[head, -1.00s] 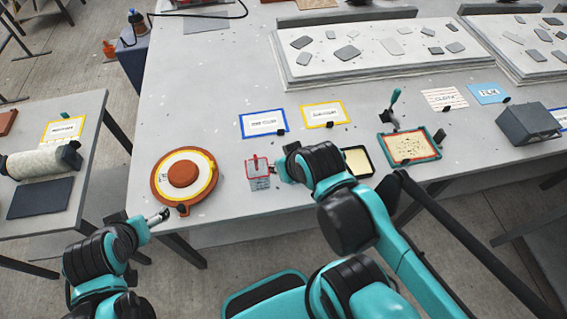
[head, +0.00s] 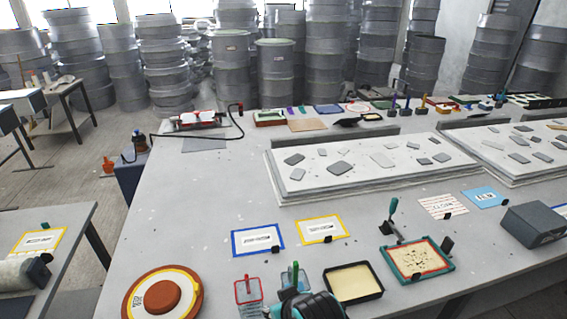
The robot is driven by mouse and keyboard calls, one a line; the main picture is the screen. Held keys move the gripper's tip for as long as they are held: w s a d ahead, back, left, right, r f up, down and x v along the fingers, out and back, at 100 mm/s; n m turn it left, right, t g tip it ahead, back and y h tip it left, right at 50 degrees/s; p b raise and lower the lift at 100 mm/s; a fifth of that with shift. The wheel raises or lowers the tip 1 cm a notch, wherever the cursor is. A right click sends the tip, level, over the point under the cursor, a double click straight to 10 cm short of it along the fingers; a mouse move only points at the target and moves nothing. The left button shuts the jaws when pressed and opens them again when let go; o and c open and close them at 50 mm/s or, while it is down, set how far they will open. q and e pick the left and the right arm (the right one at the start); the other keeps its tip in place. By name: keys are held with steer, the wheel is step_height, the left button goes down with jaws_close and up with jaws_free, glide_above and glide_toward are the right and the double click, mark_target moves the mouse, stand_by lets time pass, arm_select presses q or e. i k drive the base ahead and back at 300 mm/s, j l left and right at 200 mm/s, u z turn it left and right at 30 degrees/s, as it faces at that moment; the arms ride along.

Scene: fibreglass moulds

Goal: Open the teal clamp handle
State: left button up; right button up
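A teal handle (head: 392,209) stands up, slightly tilted, from a metal clamp (head: 391,231) at the back left of a mould frame (head: 384,256) with teal and red edges. A smaller teal upright piece (head: 294,272) on a grey block shows beside my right arm (head: 310,306); I cannot tell if it is also a clamp handle. My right arm enters at the bottom edge and partly covers that block. The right gripper's fingers cannot be made out. My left gripper is out of view.
A red-topped grey block (head: 248,289) and a black tray (head: 353,284) flank my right arm. A round orange mould (head: 161,297) is at lower left. Label cards (head: 258,238) lie behind. A dark grey box (head: 534,226) stands at right. Bare tabletop (head: 190,215) is free at left.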

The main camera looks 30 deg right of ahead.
mark_target(395, 203)
steer(key=z, duration=1.8)
